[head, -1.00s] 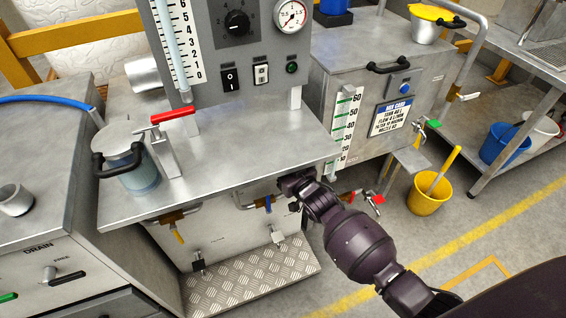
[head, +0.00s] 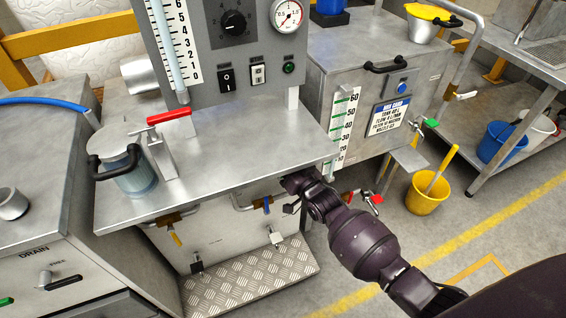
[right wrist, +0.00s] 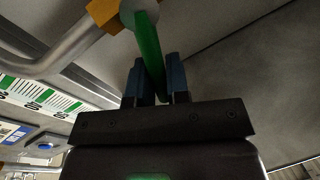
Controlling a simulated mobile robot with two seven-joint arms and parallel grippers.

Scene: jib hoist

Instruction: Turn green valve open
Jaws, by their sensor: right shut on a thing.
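In the right wrist view, the green valve handle (right wrist: 148,40) is a long green lever running down from a round grey hub beside a brass valve body (right wrist: 103,14) on a grey pipe. My right gripper (right wrist: 155,68) has its two blue fingers on either side of the lever and is shut on it. In the head view, my right gripper (head: 292,187) is at the front edge of the steel bench, low on the right. It hides the green handle there. My left gripper is not in view.
The steel bench top (head: 240,140) overhangs the pipes. A yellow handle (head: 176,238), a blue handle (head: 267,206) and a red handle (head: 376,198) are nearby. Another green handle (head: 431,122) is on the right-hand tank. A yellow bucket (head: 424,196) stands on the floor.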

